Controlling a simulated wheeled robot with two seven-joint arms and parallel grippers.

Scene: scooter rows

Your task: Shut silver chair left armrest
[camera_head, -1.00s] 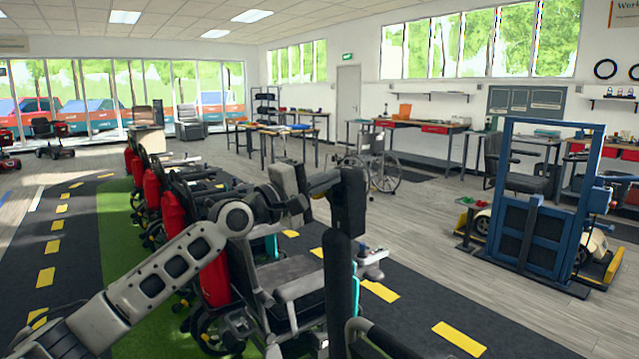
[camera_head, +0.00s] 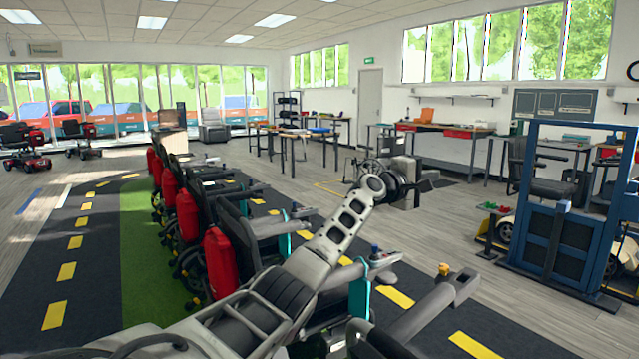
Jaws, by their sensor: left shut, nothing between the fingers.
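A row of power chairs stands along the dark lane. The nearest chair, at the bottom, has a grey-silver armrest (camera_head: 432,306) with an orange knob at its front end. It points out to the right and looks lowered. I cannot tell for certain that this is the silver chair's left armrest. Another armrest with a blue knob (camera_head: 376,251) and a teal side panel (camera_head: 358,298) show just behind it. My left arm crosses over the row, hiding parts of the chairs. My left gripper (camera_head: 426,181) is raised beyond the armrests, shut and touching none of them. My right gripper is out of view.
Red packs (camera_head: 219,262) hang on the chair backs along the row. A blue lift frame (camera_head: 555,225) stands at the right. Workbenches (camera_head: 450,131) line the far wall. Grey floor between the row and the lift is open.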

